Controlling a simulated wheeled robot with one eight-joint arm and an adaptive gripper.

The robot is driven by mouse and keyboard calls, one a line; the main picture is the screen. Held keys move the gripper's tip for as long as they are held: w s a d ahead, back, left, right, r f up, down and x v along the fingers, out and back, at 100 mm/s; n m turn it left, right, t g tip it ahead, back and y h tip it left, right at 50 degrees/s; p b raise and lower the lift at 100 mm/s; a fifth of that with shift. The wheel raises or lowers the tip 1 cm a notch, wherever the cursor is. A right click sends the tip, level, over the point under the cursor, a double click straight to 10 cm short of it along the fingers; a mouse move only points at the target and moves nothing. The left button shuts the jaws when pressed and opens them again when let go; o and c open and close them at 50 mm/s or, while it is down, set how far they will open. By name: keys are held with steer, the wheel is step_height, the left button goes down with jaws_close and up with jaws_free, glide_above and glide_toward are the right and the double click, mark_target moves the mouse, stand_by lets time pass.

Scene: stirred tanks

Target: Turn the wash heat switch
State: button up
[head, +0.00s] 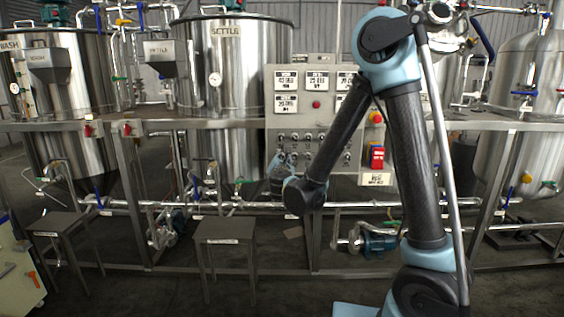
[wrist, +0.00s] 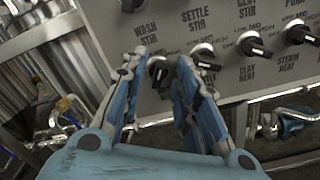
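The wash heat switch (wrist: 157,68) appears to be the black knob at the left end of the lower row in the wrist view, under the wash stir label. Its own label is mostly hidden by my gripper. My gripper (wrist: 161,58) is open, with one blue finger on each side of this knob. I cannot tell whether either finger touches it. In the head view my gripper (head: 280,162) is small, in front of the lower left of the control panel (head: 330,150), and covers part of it.
Further knobs sit close on the right, including the settle-side knob (wrist: 205,55) and the steam heat knob (wrist: 302,32). A red switch box (head: 377,157) is at the panel's lower right. Steel tanks (head: 235,60), a frame rail (head: 200,124) and stools (head: 224,230) stand around.

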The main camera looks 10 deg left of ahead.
jaws_close()
steer(key=shift+n, duration=1)
jaws_free()
